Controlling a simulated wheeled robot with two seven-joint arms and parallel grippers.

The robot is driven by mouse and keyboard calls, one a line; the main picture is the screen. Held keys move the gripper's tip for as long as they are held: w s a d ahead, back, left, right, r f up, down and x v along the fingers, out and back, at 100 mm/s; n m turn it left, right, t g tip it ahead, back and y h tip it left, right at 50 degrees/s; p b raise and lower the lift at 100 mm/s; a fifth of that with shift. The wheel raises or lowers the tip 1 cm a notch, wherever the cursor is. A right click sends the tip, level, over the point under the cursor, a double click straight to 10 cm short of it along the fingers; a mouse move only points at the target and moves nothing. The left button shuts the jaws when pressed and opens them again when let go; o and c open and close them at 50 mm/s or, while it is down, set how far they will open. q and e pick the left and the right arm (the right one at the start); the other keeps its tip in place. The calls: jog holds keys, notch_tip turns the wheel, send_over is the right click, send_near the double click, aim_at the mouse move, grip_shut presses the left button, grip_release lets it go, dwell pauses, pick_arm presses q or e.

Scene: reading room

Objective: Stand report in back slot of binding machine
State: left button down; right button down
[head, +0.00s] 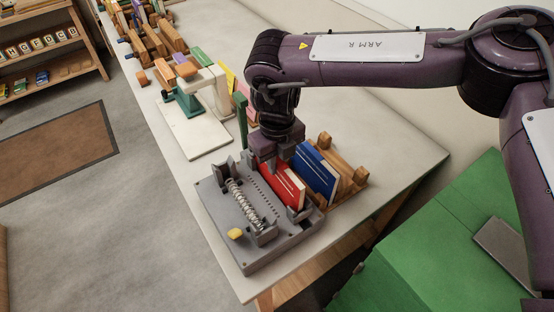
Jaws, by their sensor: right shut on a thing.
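The grey binding machine (283,238) sits near the front end of the white table, with a metal coil (243,203) along its middle and a yellow knob (235,234) at its front left. A red report (283,187) with white page edges stands upright at the machine's back side, behind the coil. Its lower edge is partly hidden, so how deep it sits in the slot cannot be told. My right gripper (276,158) is above the machine's back, pointing down, shut on the red report's upper left part. Its fingertips are mostly hidden. My left gripper is out of view.
A blue book (316,174) stands in a wooden rack (352,176) close behind the red report. A green post (241,118) rises left of my gripper. A green and cream device (190,98) and wooden tools stand farther along the table (395,150). The table's right part is clear.

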jog(key=shift+f, duration=0.2)
dwell(0.7)
jog(key=c, duration=1.3)
grip_release()
jog(key=shift+r+p, duration=3.15)
jog(key=shift+r, duration=1.4)
